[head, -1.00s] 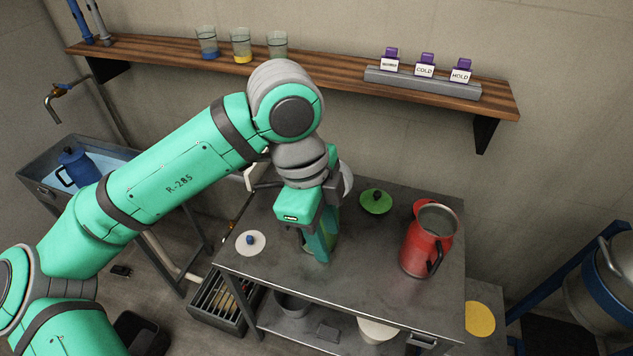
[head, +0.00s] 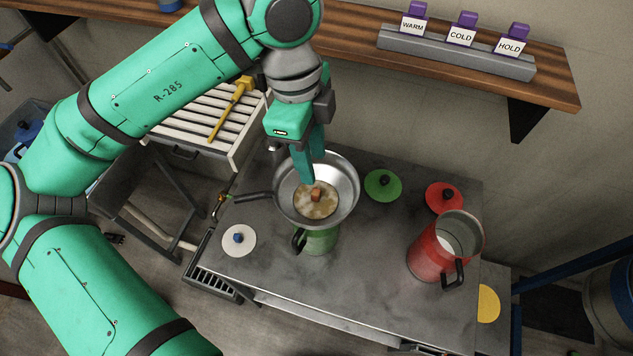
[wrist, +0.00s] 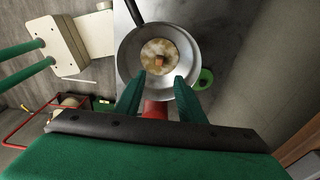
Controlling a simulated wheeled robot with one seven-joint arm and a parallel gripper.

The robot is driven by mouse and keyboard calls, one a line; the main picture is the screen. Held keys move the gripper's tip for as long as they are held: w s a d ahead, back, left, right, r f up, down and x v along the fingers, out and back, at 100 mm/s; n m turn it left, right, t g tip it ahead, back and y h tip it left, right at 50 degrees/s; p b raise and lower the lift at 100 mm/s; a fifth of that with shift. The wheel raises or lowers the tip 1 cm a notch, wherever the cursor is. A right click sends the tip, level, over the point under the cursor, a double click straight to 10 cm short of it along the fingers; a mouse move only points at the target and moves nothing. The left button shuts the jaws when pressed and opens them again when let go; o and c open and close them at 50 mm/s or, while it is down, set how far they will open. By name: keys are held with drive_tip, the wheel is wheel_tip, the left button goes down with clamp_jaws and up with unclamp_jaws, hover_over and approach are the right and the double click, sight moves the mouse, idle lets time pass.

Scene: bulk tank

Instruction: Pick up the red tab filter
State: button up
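A round, pale, stained filter (head: 316,207) lies in a steel strainer pan (head: 344,181) that sits over a green jug (head: 318,240). A small orange-brown tab (head: 316,194) stands up from the filter's middle. In the wrist view the filter (wrist: 160,47) and its tab (wrist: 160,61) show ahead of the fingertips. My gripper (head: 308,181) points down over the pan, close to the tab. Its two fingers (wrist: 160,82) are apart with nothing between them. I cannot tell how high they are above the tab.
The pan's handle (head: 254,196) points left. A green lid (head: 382,185), a red lid (head: 444,198), an open red jug (head: 438,255) and a white lid (head: 240,240) stand on the metal table. A shelf (head: 545,85) with WARM, COLD and HOLD tags runs along the wall.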

sight(316, 192)
drive_tip(key=shift+s+d+f, duration=0.1)
drive_tip(key=shift+f, duration=2.35)
drive_tip(key=shift+s+d+f, duration=0.1)
drive_tip(key=shift+f, duration=2.35)
drive_tip(key=c, duration=0.8)
drive_tip(key=shift+s, duration=0.1)
clamp_jaws()
